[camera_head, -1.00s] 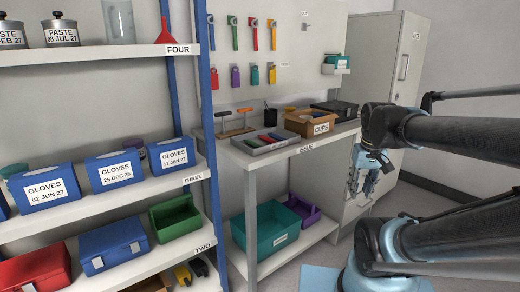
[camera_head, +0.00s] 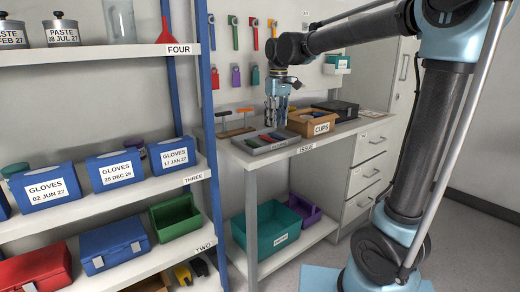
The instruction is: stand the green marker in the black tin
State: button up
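My gripper (camera_head: 277,121) points straight down over the shelf bench, above or just behind a grey tray (camera_head: 250,149). Its fingers look apart, with nothing visible between them. Small coloured items lie in the tray, among them a green one (camera_head: 253,142) at the left, with red and blue or purple ones beside it. They are too small for me to tell for sure which is the green marker. The black tin is hidden from view behind my gripper.
A cardboard box marked CUPS (camera_head: 310,123) stands close right of the gripper, with a black case (camera_head: 336,109) beyond it. Tools and padlocks hang on the pegboard behind.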

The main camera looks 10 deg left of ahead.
jog(key=n, duration=0.1)
send_over(259, 145)
jog(key=shift+w+f, duration=0.15)
jog(key=shift+f, duration=2.2)
jog(key=shift+w+f, duration=0.1)
jog(key=shift+f, duration=2.25)
jog(key=shift+f, duration=0.25)
jog(key=shift+f, duration=0.15)
grip_shut()
notch_tip(259, 145, up, 12)
